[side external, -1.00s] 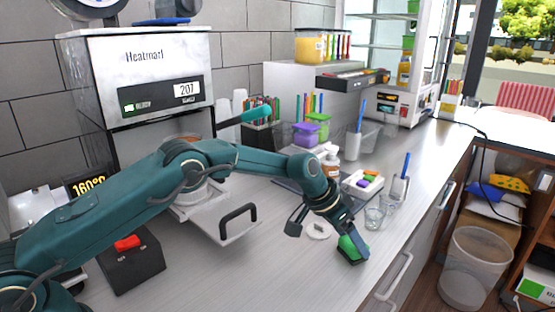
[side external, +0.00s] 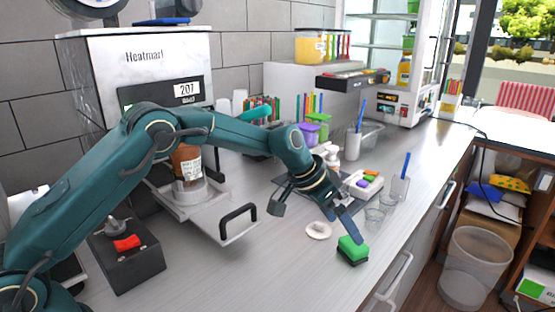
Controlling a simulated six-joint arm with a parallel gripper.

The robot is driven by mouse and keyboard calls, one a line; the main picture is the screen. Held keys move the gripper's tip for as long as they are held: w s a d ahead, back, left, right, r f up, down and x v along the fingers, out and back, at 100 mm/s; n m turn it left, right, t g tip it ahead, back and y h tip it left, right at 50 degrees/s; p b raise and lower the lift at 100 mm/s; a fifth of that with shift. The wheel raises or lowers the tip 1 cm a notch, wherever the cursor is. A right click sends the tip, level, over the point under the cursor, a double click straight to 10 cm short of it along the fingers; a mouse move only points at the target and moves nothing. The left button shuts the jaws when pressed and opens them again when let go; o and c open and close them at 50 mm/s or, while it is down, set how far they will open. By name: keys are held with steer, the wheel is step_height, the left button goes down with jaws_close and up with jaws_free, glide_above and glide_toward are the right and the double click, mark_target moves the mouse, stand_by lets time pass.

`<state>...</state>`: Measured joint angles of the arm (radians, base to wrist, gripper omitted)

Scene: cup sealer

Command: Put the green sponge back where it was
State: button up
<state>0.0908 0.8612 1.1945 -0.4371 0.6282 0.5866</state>
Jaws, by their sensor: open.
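The green sponge (side external: 351,248), with a dark underside, lies on the grey counter (side external: 290,275) near its front edge. My gripper (side external: 318,224) is open and empty, above and to the left of the sponge. One finger comes down close to the sponge's upper left; whether it touches cannot be told. The other finger hangs farther left over the counter.
A white round lid (side external: 318,231) lies left of the sponge. The sealer's tray with a black handle (side external: 238,219) sticks out at left. The front counter is clear.

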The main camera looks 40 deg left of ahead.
steer(key=s+a+r+n+y, duration=0.1)
steer(key=s+a+r, duration=0.2)
steer(key=s+r, duration=0.4)
steer(key=s+a+r+n, duration=0.15)
steer(key=s+r, duration=0.35)
steer(key=s, duration=0.5)
steer(key=s+a+f+n+y, duration=0.1)
steer(key=s+a, duration=0.1)
steer(key=s, duration=0.5)
steer(key=s+a+f+n+y, duration=0.1)
steer(key=s+a+f, duration=0.1)
steer(key=s, duration=0.5)
steer(key=shift+a+f, duration=0.15)
steer(key=shift+a, duration=0.25)
